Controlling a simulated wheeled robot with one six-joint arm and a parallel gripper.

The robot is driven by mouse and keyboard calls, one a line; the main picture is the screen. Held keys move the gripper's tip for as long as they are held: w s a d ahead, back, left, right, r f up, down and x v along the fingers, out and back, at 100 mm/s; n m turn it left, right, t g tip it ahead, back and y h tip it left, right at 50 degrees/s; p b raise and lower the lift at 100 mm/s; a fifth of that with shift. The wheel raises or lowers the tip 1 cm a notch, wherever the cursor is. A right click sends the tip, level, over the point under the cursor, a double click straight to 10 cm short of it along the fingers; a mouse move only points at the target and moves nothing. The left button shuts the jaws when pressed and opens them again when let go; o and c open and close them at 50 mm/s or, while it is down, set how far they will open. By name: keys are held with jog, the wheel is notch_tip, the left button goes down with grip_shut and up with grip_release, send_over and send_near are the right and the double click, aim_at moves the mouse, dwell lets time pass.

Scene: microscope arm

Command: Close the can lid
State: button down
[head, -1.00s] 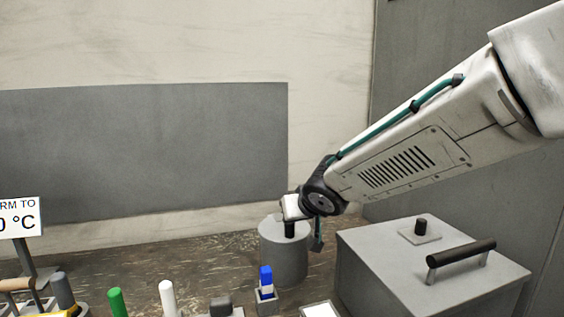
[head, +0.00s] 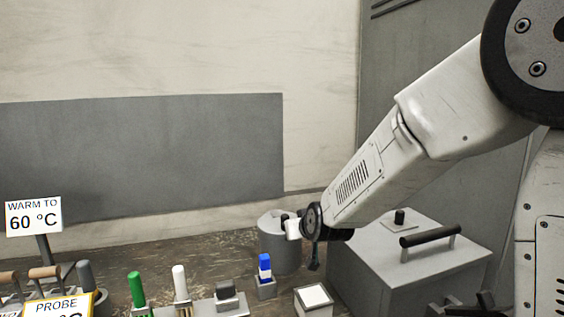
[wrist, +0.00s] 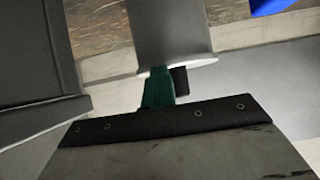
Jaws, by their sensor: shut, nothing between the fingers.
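The can (head: 277,248) is a grey upright cylinder near the back wall, just left of my gripper in the head view. A short dark knob (head: 285,217) shows at its top. Whether the lid sits fully shut I cannot tell, as my wrist covers part of the top. My gripper (head: 314,266) hangs beside the can's right side. In the wrist view, its narrow teal fingers (wrist: 158,75) are together and empty, overlapping the rim of the can (wrist: 175,35). The dark knob (wrist: 181,80) appears just right of them. Whether the fingers touch the can is unclear.
A large grey box (head: 400,262) with a dark bar handle stands close on the right. A blue-topped piece (head: 265,267) and a white-topped block (head: 313,298) stand in front. Green and white sticks and a sign (head: 34,215) are further left.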

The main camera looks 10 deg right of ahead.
jog(key=shift+s+a+f+g, duration=0.15)
jog(key=shift+f, duration=0.25)
jog(key=shift+s+a+f+g, duration=0.1)
jog(key=shift+a+f+g, duration=0.05)
jog(key=shift+f, duration=0.2)
notch_tip(320, 180, up, 5)
jog(key=s+f+g, duration=0.1)
jog(key=s+f, duration=0.1)
jog(key=s, duration=0.2)
jog(key=s+d+f+g, duration=0.1)
jog(key=s+f, duration=0.2)
jog(key=s, duration=0.2)
jog(key=s+f+g, duration=0.1)
jog(key=s+f, duration=0.1)
jog(key=s, duration=0.3)
jog(key=shift+s+d+f, duration=0.2)
jog(key=shift+d+f, duration=0.05)
jog(key=shift+d, duration=0.05)
jog(key=s+d+r+g, duration=0.1)
jog(key=s+r+g, duration=0.1)
jog(key=s, duration=0.6)
jog(key=s+d+r+g, duration=0.1)
jog(key=s+r+g, duration=0.1)
jog(key=s, duration=0.6)
jog(key=s+d+r+g+h, duration=0.1)
jog(key=s+r, duration=0.3)
jog(key=s, duration=0.4)
jog(key=shift+s+d+m+g, duration=0.4)
jog(key=shift+d+g, duration=0.1)
jog(key=shift+g, duration=0.4)
